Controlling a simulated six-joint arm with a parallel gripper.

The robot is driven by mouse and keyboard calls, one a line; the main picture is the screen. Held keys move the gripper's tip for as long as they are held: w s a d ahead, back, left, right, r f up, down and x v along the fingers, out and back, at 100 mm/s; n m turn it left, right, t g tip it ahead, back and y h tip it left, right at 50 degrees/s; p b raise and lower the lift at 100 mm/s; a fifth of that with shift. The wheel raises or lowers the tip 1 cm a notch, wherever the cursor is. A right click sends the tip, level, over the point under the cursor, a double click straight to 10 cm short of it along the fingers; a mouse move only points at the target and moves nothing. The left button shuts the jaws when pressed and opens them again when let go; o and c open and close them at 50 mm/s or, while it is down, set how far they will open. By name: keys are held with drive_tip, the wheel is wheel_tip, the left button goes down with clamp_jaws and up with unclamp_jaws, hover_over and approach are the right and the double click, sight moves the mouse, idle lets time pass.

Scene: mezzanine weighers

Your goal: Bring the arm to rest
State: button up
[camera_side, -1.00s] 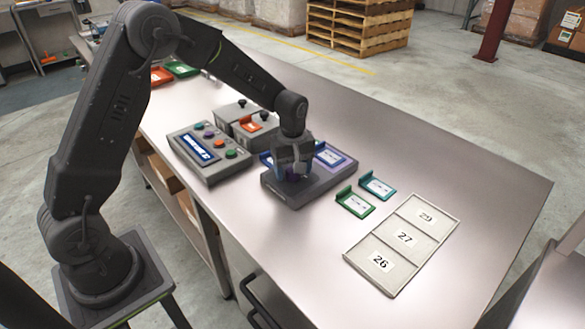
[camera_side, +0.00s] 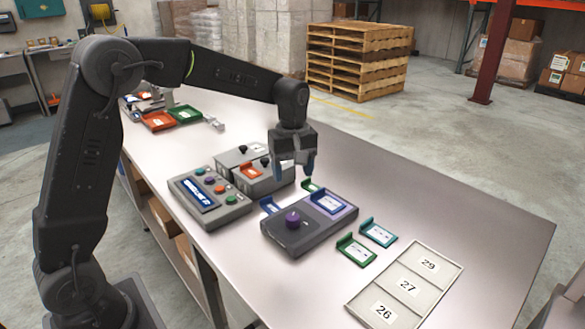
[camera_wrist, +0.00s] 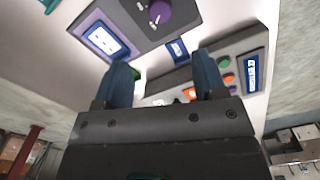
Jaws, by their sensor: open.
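My gripper (camera_side: 293,170) is raised above the table behind the grey device (camera_side: 275,236), its fingers apart with nothing between them. The wrist view shows the two blue fingers of the gripper (camera_wrist: 163,82) spread wide. The device carries a purple knob (camera_side: 292,217) and a purple-framed card (camera_side: 331,203). In the wrist view the knob (camera_wrist: 160,11) and the framed card (camera_wrist: 102,40) lie beyond the fingers, apart from them. A blue card (camera_side: 269,206) lies beside the device, and a green card behind it (camera_side: 311,186) is partly hidden.
A button panel (camera_side: 208,197) and two grey boxes (camera_side: 262,181) stand left of the gripper. A green card (camera_side: 357,251) and a teal card (camera_side: 378,235) lie right of the device. A tray numbered 29, 27, 26 (camera_side: 441,249) lies at the front right. The far right tabletop is clear.

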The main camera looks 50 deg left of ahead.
drive_tip(key=shift+r, duration=0.15)
drive_tip(key=s+d+r+m+t, duration=0.3)
drive_tip(key=s+r+m, duration=0.35)
drive_tip(key=s, duration=0.45)
drive_tip(key=s+d+m+t, duration=0.2)
drive_tip(key=s+m, duration=0.5)
drive_tip(key=s, duration=0.7)
drive_tip(key=shift+f+t, duration=0.2)
drive_tip(key=shift+t, duration=0.1)
